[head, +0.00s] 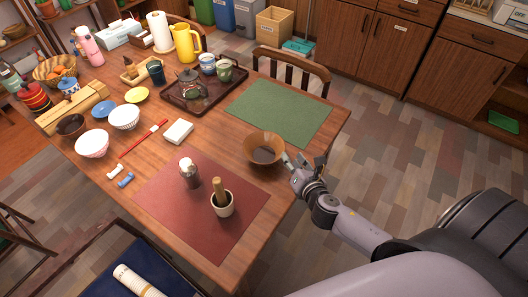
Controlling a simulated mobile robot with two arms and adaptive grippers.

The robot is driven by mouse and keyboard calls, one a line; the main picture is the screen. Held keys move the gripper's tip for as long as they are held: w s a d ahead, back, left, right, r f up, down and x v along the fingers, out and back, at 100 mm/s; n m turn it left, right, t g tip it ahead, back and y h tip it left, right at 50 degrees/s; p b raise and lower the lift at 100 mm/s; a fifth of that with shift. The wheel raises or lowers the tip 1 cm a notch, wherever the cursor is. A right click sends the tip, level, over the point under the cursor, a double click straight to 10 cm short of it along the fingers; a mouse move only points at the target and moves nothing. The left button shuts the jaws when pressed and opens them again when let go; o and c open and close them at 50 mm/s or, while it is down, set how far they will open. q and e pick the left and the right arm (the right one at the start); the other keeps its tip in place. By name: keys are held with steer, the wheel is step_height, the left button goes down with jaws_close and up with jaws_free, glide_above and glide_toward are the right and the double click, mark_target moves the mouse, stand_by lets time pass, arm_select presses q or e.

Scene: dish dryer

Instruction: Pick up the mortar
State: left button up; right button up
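Whether a finger touches the bowl's rim is not clear. My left gripper is not in view.
A dark shaker (190,175) stands on the red placemat left of the mortar. A green placemat (282,112) lies empty beyond the brown bowl. Bowls, a tea tray (222,98) and a yellow pitcher (187,44) crowd the far left. A chair (292,68) stands at the far edge.

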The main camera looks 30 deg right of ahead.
mark_target(284, 148)
steer(key=x, duration=0.9)
steer(key=shift+a+r, duration=0.15)
steer(key=shift+r, duration=0.05)
steer(key=shift+c, duration=0.2)
jaws_close()
steer(key=shift+r, duration=0.1)
